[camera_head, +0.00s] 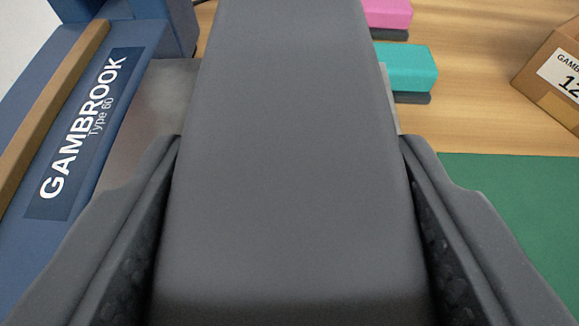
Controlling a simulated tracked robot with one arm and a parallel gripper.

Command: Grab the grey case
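The grey case (285,70) is a long, smooth, dark grey block with rounded edges. It fills the middle of the view, from the bottom edge to the top edge, and looks very close to the camera. My gripper (291,142) has one finger along each long side of the case. Both dark textured pads appear to press against its sides, with no clear gap. The far end of the case is cut off by the top of the view. What lies directly under it is hidden.
A blue machine labelled GAMBROOK Type 60 (82,135) stands at left, with a grey metal plate (150,110) beside it. A teal block (408,66) and pink block (388,13) lie on the wooden surface (470,110). A cardboard box (555,75) and green mat (520,205) are at right.

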